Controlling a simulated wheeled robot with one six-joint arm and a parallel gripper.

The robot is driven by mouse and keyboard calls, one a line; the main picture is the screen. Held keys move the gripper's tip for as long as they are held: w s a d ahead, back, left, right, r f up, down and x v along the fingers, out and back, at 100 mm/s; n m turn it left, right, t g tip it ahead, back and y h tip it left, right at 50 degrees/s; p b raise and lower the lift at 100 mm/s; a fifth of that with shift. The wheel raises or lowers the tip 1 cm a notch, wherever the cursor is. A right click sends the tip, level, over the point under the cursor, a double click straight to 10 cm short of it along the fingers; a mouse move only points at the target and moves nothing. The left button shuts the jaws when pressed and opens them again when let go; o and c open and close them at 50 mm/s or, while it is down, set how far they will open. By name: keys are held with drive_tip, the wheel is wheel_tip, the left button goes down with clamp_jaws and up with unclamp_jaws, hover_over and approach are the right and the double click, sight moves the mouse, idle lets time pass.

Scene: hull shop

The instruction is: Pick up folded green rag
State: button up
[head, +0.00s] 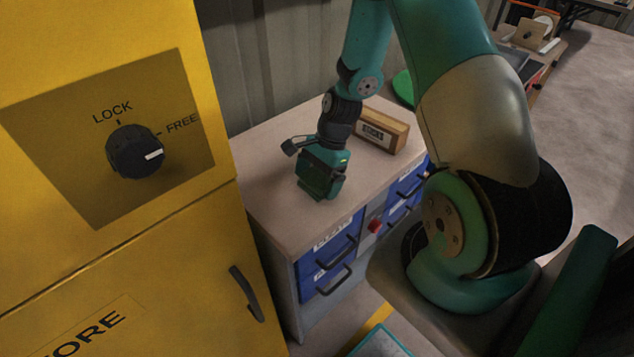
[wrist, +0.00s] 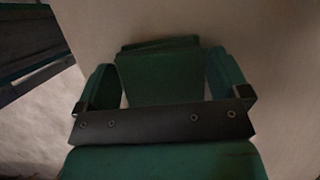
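The folded green rag (wrist: 160,78) lies on the pale cabinet top, between the two fingers of my gripper in the wrist view. It shows as a dark green stack with layered edges at its far side; its near part is hidden behind the dark gripper bar. My gripper (wrist: 166,84) has its fingers spread apart, one along each side of the rag. I cannot tell whether they press on it or stand just clear. In the head view my gripper (head: 320,187) is down at the cabinet top, and the rag cannot be told apart from it there.
The cabinet top (head: 262,185) is clear left of my gripper. A labelled wooden block (head: 395,135) stands behind it to the right. Blue drawers (head: 335,247) with dark handles are below. A yellow cabinet with a LOCK/FREE knob (head: 134,151) stands close at left.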

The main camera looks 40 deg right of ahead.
sight(317, 178)
drive_tip(key=c, duration=0.7)
wheel_tip(317, 178, up, 20)
drive_tip(key=shift+p, duration=0.65)
